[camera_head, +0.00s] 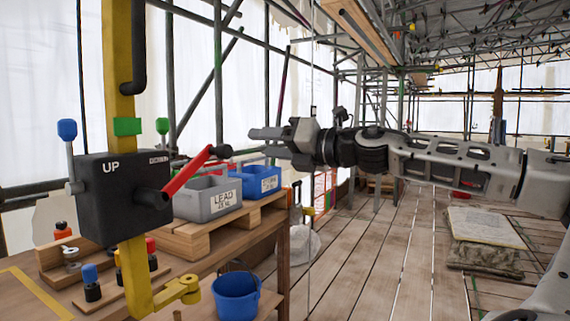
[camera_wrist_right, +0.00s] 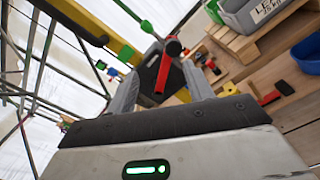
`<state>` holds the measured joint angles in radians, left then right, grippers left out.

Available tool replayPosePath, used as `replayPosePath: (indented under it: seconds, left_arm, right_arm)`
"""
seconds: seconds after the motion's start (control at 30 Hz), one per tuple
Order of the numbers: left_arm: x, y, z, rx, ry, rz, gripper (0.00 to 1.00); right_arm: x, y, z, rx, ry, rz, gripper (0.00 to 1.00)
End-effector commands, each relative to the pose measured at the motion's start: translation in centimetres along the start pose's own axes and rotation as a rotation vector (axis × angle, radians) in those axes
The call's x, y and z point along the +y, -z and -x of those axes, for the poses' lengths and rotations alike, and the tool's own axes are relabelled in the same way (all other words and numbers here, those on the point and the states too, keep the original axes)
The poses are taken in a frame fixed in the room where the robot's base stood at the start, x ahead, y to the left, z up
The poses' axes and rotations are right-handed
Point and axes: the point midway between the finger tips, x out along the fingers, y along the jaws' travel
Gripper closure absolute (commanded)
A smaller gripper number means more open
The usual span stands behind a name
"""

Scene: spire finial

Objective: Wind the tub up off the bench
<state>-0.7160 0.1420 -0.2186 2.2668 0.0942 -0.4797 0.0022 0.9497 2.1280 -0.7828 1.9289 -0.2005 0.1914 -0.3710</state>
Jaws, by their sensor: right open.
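The black winch box (camera_head: 122,190), marked UP, is fixed to a yellow post (camera_head: 120,75). Its red crank arm (camera_head: 188,171) slants up to the right and ends in a dark knob (camera_head: 221,151). My right gripper (camera_head: 250,142) is open and empty, its fingers pointing left, close to the knob in the picture. The right wrist view shows the red crank (camera_wrist_right: 162,75) between and beyond the two fingers. A grey tub (camera_head: 190,203) labelled LEAD and a blue tub (camera_head: 255,183) stand on a wooden pallet on the bench. My left gripper is out of view.
The pallet (camera_head: 205,240) sits on the wooden bench. A blue bucket (camera_head: 236,298) is low beside the bench front. Small coloured-topped items (camera_head: 90,280) stand at the bench's left. Scaffold poles (camera_head: 218,70) rise behind. The plank floor (camera_head: 370,270) is mostly clear, with stacked slabs (camera_head: 485,228) at right.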

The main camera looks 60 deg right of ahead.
Motion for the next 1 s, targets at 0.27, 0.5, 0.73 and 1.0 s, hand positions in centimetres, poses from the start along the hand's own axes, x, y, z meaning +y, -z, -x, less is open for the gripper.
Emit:
replayPosePath:
  seconds: [0.27, 0.5, 0.73, 1.0]
  left_arm:
    - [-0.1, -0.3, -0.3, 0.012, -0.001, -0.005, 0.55]
    - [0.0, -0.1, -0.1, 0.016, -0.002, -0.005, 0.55]
    - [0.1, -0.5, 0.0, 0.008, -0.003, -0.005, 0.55]
    - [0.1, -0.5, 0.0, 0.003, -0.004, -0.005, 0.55]
  right_arm:
    - [-0.1, 0.1, 2.9, 0.001, 0.001, 0.001, 0.48]
    - [0.0, 0.0, 3.0, 0.002, 0.0, 0.0, 0.48]
    - [0.0, 0.0, 3.0, 0.002, 0.0, 0.0, 0.48]
    - [0.1, 1.1, 1.8, 0.028, -0.013, -0.022, 0.48]
